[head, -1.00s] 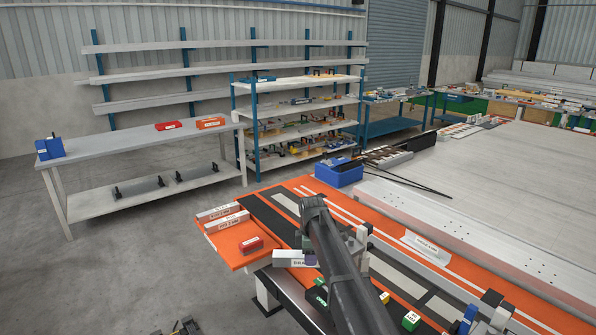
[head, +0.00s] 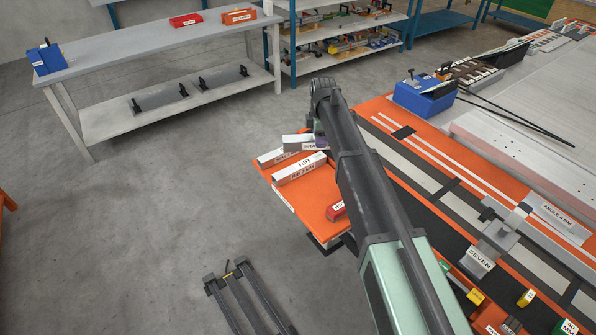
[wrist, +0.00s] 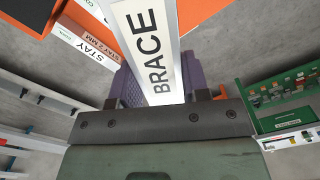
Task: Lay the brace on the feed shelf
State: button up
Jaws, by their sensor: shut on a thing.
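The brace (wrist: 148,40) is a long pale block with a white label reading BRACE. My gripper (wrist: 163,88) is shut on it, with a purple finger on either side in the wrist view. In the head view the brace (head: 296,142) shows beside my gripper (head: 320,142), over the far edge of an orange shelf (head: 312,205) that I take as the feed shelf. The brace looks held above the shelf or past its edge; the exact gap is unclear. My arm hides part of the shelf's right side.
Two stay blocks lie on the orange shelf, one labelled STAY 2 MM (head: 300,169). A red block (head: 336,211) lies nearer the front. A bare strip of shelf lies left of the red block.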

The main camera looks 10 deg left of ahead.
aim_at(318, 190)
jog(key=n, duration=0.1)
jog(key=f+n, duration=0.1)
jog(key=shift+d+n+b, duration=0.1)
jog(key=shift+n+b, duration=0.2)
jog(key=n, duration=0.3)
jog(key=shift+d+f, duration=0.15)
notch_tip(318, 190, down, 20)
jog(key=b, duration=2.1)
jog(key=shift+f, duration=0.25)
jog(key=shift+r+p, duration=0.3)
jog(key=shift+p, duration=0.05)
jog(key=shift+c, duration=0.5)
jog(key=shift+f, duration=0.25)
jog(key=o, duration=1.2)
jog(key=shift+r, duration=0.1)
